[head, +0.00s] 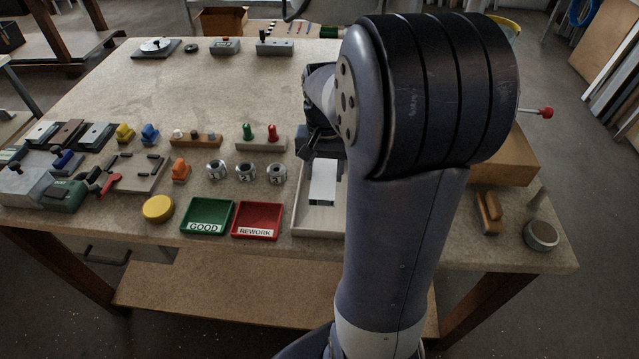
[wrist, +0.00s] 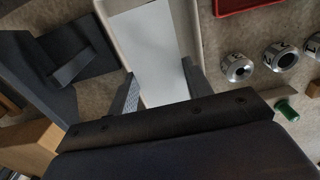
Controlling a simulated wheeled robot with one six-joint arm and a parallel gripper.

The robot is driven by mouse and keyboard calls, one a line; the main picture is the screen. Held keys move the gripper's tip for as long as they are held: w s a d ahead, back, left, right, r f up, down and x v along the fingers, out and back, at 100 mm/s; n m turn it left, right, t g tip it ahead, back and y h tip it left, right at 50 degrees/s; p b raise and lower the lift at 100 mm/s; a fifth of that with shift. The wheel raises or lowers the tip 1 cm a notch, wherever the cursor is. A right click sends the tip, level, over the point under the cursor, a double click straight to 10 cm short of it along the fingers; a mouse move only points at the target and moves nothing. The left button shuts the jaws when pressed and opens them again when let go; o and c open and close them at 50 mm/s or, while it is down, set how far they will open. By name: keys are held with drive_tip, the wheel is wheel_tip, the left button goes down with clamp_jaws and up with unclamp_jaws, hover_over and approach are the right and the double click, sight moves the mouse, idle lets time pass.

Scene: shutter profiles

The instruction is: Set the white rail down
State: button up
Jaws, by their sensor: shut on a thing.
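The white rail (head: 323,187) is a flat pale strip below my gripper (head: 321,158) in the head view. In the wrist view, the white rail (wrist: 156,45) runs away from between the fingers of my gripper (wrist: 161,90), which is shut on its near end. The rail lies over a shallow pale tray (head: 312,228), within its side walls as seen from the wrist, where the tray rim (wrist: 187,25) also shows. I cannot tell whether the rail touches the tray floor. My arm hides the tray's right part in the head view.
A red REWORK tray (head: 257,221) and a green GOOD tray (head: 207,216) stand left of the pale tray. Several numbered metal rings (head: 277,174) and a block with green and red pegs (head: 261,144) are close by. The table's back middle (head: 200,85) is clear.

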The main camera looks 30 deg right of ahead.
drive_tip(key=shift+f, duration=3.55)
drive_tip(key=shift+f, duration=0.2)
drive_tip(key=o, duration=1)
drive_tip(key=shift+r, duration=0.1)
wheel_tip(320, 180, up, 12)
drive_tip(key=shift+r, duration=0.15)
